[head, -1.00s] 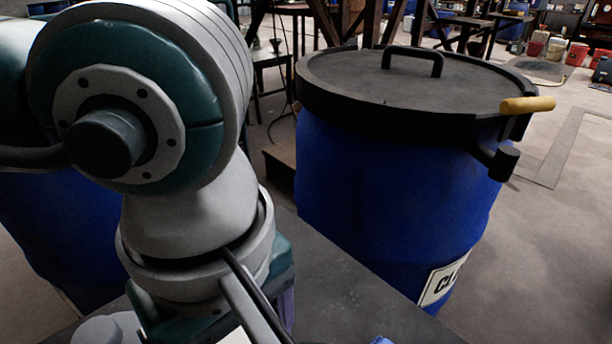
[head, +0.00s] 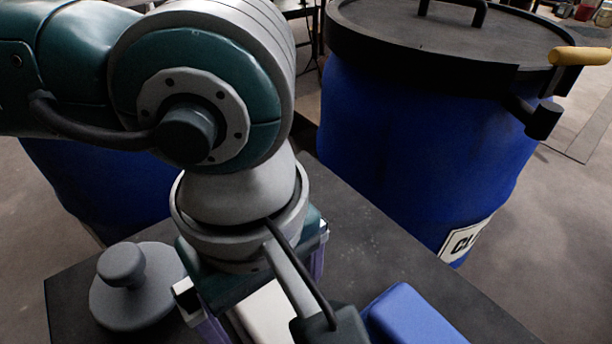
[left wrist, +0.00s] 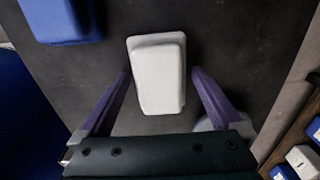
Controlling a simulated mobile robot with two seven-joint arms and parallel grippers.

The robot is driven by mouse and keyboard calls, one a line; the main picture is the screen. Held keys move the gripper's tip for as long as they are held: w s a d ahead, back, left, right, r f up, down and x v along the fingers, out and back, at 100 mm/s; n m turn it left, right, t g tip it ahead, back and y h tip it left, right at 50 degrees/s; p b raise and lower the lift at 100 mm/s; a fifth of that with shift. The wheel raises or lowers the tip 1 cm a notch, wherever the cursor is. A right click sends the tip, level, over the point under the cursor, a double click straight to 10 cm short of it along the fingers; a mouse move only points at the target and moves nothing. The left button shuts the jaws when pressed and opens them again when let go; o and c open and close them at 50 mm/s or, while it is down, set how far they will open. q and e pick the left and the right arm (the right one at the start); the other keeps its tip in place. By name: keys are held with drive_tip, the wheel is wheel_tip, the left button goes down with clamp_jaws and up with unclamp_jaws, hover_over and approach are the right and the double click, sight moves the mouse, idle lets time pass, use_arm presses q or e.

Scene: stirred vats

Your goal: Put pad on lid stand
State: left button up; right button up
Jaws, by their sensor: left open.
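A white block-shaped pad (head: 266,318) lies on a dark flat top (head: 375,235). A blue block (head: 408,318) lies to its right in the head view. In the left wrist view the white pad (left wrist: 158,75) is between the two purple fingers of my open left gripper (left wrist: 161,76), with a gap on each side; I cannot tell the height of the fingers above the top. The blue block (left wrist: 62,18) is at upper left there. My arm hides part of the white pad in the head view. I cannot tell which surface is the lid stand. My right gripper is out of view.
A grey disc with a knob (head: 137,288) sits on the dark top at left. A blue vat (head: 415,150) with a dark lid (head: 440,38) and a yellow handle (head: 580,56) stands behind. Another blue vat (head: 100,190) is at left.

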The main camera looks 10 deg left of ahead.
sight(267, 305)
use_arm(q)
drive_tip(key=shift+r, duration=0.2)
wheel_tip(267, 305, up, 12)
drive_tip(key=p, duration=0.2)
drive_tip(key=shift+p, duration=0.3)
